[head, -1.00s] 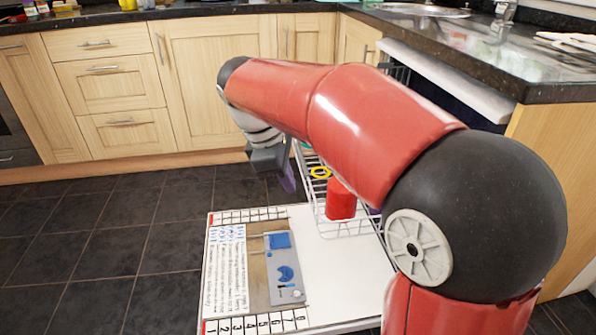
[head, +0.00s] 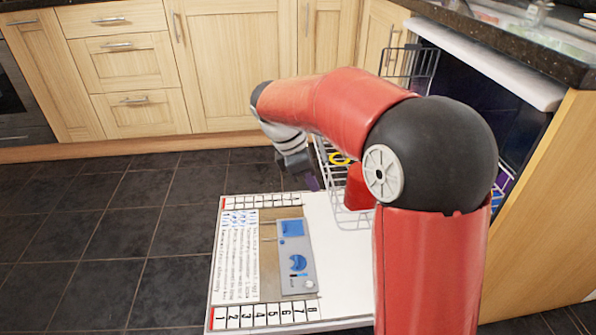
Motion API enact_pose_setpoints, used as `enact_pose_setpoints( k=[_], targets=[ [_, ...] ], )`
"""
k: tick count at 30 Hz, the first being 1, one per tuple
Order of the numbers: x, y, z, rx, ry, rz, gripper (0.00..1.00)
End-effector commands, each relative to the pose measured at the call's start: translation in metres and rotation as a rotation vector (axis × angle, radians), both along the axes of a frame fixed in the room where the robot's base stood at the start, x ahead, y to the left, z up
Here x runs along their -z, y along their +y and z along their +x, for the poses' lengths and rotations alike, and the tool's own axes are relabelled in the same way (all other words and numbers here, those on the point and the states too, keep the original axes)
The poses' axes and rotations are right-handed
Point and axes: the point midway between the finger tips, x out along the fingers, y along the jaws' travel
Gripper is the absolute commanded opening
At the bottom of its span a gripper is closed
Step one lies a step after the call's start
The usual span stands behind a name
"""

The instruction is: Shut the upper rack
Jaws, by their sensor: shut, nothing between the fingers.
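The dishwasher stands open on the right, with its dark inside (head: 462,88) partly behind my arm. Its white door (head: 335,268) is folded down flat, with a printed sheet and a control panel on it. A wire rack (head: 352,222) reaches out over the door and holds a red item (head: 357,190) and a yellow ring. More grey wire rack (head: 408,62) shows above my arm at the opening. My arm hides how the wire parts join and which belong to the upper rack.
A wooden side panel (head: 545,205) stands at the right. Wooden cupboards and drawers (head: 135,70) line the back. Dark floor tiles (head: 110,235) are clear on the left.

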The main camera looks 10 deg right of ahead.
Motion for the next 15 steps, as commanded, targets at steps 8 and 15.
enact_pose_setpoints(
  k=[8,15],
  targets=[
    [-0.001,-0.024,0.0,0.001,0.0,0.0,0.0],
    [-0.002,-0.025,0.0,0.0,0.0,0.001,0.0]
  ],
)
